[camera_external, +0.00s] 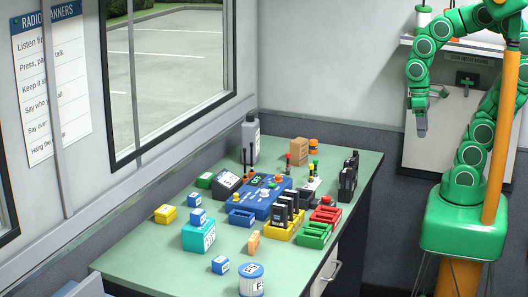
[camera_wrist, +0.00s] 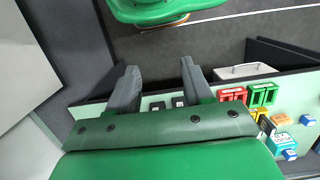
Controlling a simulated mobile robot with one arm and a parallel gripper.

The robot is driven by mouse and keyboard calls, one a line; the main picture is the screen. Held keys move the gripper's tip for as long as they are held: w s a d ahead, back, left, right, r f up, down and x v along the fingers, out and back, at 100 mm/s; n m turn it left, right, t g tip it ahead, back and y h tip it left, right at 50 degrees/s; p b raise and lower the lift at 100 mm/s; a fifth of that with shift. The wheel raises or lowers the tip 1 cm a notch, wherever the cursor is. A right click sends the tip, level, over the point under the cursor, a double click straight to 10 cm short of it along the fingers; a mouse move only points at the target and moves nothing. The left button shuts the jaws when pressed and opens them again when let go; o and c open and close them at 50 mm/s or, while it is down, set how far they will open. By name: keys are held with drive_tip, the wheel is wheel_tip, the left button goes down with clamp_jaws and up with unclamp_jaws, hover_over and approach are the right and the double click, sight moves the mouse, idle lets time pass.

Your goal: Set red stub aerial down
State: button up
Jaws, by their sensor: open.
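Several short stub aerials stand in a group near the back right of the green table (camera_external: 140,262). One with a red part (camera_external: 288,158) stands at the left of this group; it is too small to be sure that it is the red stub aerial. My gripper (camera_external: 431,108) hangs in the air to the right of the table, well above it and apart from everything. In the wrist view my gripper (camera_wrist: 160,78) is open, with its two grey fingers spread and nothing between them.
A blue console (camera_external: 262,205), a yellow tray with dark radios (camera_external: 280,232), red bins (camera_external: 325,215) and green bins (camera_external: 314,236) crowd the table's middle. A black radio rack (camera_external: 348,178) stands at the right edge. The table's front left is clear.

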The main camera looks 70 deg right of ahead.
drive_tip(key=w+a+m+g+y, duration=0.2)
drive_tip(key=w+a+m+y, duration=0.1)
drive_tip(key=w+a+y, duration=1.15)
drive_tip(key=w+a+r+m+t+y, duration=0.15)
drive_tip(key=w+m+t, duration=0.45)
drive_tip(key=w, duration=0.9)
drive_tip(key=m+t+h, duration=0.8)
drive_tip(key=m+t, duration=0.7)
drive_tip(key=m, duration=0.5)
hover_over(288, 164)
drive_tip(key=s, duration=0.3)
wheel_tip(288, 164, down, 18)
drive_tip(key=f+m, duration=0.1)
drive_tip(key=s+d+f+m+h, duration=0.1)
drive_tip(key=d+f+h, duration=0.1)
drive_tip(key=f, duration=0.1)
drive_tip(key=shift+s+d+m, duration=0.1)
drive_tip(key=shift+s+m, duration=0.3)
drive_tip(key=shift+s+d+f+m+h, duration=0.25)
drive_tip(key=shift+f+m+h, duration=0.05)
drive_tip(key=shift+f+m, duration=0.15)
drive_tip(key=shift+a+x, duration=0.2)
drive_tip(key=shift+x, duration=3.65)
